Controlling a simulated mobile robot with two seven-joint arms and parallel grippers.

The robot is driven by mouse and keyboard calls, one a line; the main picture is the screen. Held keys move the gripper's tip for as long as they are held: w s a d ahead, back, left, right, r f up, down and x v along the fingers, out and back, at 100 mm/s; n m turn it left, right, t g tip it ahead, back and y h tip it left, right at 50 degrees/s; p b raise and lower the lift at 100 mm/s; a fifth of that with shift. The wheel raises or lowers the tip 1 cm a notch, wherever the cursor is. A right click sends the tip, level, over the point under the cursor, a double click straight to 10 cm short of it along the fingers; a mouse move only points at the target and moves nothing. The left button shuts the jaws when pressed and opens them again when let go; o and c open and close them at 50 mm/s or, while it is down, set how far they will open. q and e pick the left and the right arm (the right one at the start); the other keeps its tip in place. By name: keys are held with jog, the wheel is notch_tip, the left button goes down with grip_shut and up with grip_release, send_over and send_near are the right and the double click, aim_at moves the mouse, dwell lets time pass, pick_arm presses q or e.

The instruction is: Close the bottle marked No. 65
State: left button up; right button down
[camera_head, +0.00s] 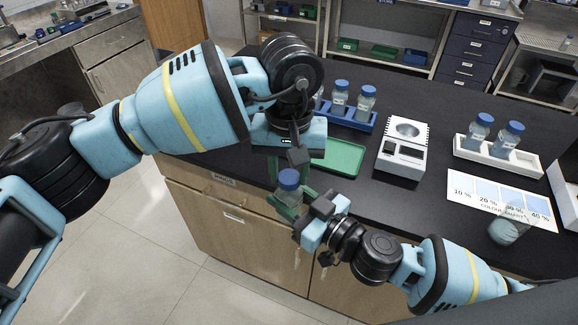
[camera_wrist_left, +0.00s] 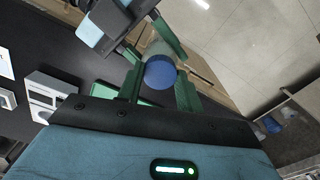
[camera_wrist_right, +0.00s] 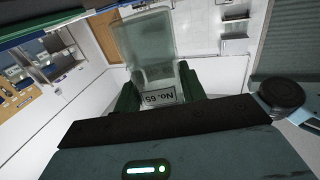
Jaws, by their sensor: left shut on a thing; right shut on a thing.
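The bottle marked No. 65 (camera_wrist_right: 150,55) is clear, with its label upside down in the right wrist view. My right gripper (camera_head: 289,207) is shut on its body, in front of the bench edge. A blue cap (camera_head: 289,178) is at the bottle's top in the head view and shows round between green fingers in the left wrist view (camera_wrist_left: 160,73). My left gripper (camera_wrist_left: 158,88) is shut on the cap from above. Whether the cap is seated or only resting on the neck cannot be told.
A green tray (camera_head: 341,157) lies on the black bench behind the grippers. A blue rack (camera_head: 352,120) and a white rack (camera_head: 487,155) hold blue-capped bottles. A white instrument (camera_head: 402,150), a colour chart (camera_head: 490,197) and a glass vessel (camera_head: 503,232) are to the right.

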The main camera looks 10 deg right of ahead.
pick_arm(q)
jog(key=shift+f, duration=0.3)
jog(key=m, duration=0.4)
jog(key=shift+m, duration=0.3)
jog(key=m, duration=0.5)
jog(key=shift+m, duration=0.3)
jog(key=o, duration=1)
jog(key=shift+c, duration=0.2)
jog(key=shift+r, duration=0.1)
jog(key=shift+r, duration=2.15)
